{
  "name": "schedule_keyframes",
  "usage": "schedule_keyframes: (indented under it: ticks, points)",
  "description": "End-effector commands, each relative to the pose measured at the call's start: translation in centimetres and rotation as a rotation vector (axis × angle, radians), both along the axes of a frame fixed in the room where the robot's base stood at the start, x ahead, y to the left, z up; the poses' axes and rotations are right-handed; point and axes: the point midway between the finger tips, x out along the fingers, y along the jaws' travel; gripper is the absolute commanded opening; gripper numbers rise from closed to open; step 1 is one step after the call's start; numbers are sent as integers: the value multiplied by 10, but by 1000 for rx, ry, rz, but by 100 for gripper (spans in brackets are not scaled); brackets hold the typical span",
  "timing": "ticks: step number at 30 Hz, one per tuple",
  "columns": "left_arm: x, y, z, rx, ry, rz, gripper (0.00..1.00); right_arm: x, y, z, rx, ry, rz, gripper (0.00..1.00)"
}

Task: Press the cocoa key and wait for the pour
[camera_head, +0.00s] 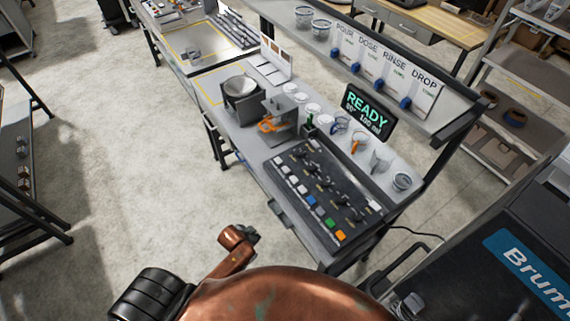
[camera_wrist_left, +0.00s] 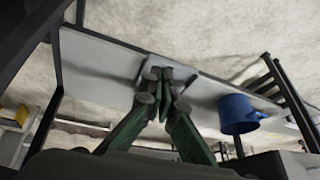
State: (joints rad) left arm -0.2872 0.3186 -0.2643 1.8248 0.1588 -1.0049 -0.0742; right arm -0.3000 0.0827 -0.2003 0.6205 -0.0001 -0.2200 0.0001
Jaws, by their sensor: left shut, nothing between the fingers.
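A dark control panel (camera_head: 318,190) lies on the bench, with a row of square keys along its front edge. Several are whitish; the others include a blue key (camera_head: 311,200), a green key (camera_head: 329,223) and an orange key (camera_head: 341,235). Their labels are too small to read, so I cannot tell which is cocoa. The display (camera_head: 368,112) behind reads READY. My left gripper (camera_head: 249,234) is off the bench's front edge, apart from the keys. In the left wrist view its green fingers (camera_wrist_left: 163,78) are shut and empty, over a pale plate. My right gripper is not in view.
A dispenser with an orange part (camera_head: 268,125) stands beside a bowl (camera_head: 240,88) left of the panel. Several cups line the bench behind it. A blue mug (camera_wrist_left: 239,112) shows in the wrist view.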

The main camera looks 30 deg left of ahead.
Motion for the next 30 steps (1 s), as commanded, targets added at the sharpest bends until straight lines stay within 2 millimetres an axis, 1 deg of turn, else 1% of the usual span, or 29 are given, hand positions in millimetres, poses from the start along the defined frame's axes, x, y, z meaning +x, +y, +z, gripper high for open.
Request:
schedule_keyframes:
  ticks: [1,2,3,5,6,8,9,11,12,14,15,16,18,21,24,25,27,30]
  points:
    - [8,-5,37,0,-23,-21,0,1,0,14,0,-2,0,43]
    - [12,-9,52,-2,-32,-34,0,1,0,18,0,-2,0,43]
    - [17,-13,73,-1,-45,-53,0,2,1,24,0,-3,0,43]
    - [25,-20,105,1,-67,-87,0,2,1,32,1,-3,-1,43]
    - [31,-25,126,3,-83,-115,0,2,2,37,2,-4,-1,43]
    - [42,-34,156,8,-113,-168,0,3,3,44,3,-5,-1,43]
    - [52,-40,174,13,-134,-209,0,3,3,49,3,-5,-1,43]
    - [69,-49,200,26,-170,-286,0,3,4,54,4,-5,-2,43]
    - [84,-55,216,37,-197,-344,0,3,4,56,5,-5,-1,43]
    - [109,-62,236,62,-238,-439,0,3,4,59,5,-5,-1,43]
    - [125,-64,247,78,-262,-496,0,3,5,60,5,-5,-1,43]
    - [136,-64,255,91,-280,-535,0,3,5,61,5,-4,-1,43]
    - [162,-61,273,122,-316,-613,0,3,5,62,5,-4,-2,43]
    - [192,-51,299,164,-356,-690,0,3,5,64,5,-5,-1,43]
    - [214,-39,322,197,-385,-736,0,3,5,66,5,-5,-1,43]
    - [219,-36,327,205,-391,-745,0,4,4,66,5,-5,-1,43]
    - [227,-31,336,217,-402,-759,0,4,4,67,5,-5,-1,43]
    - [232,-26,343,227,-409,-768,0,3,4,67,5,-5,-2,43]
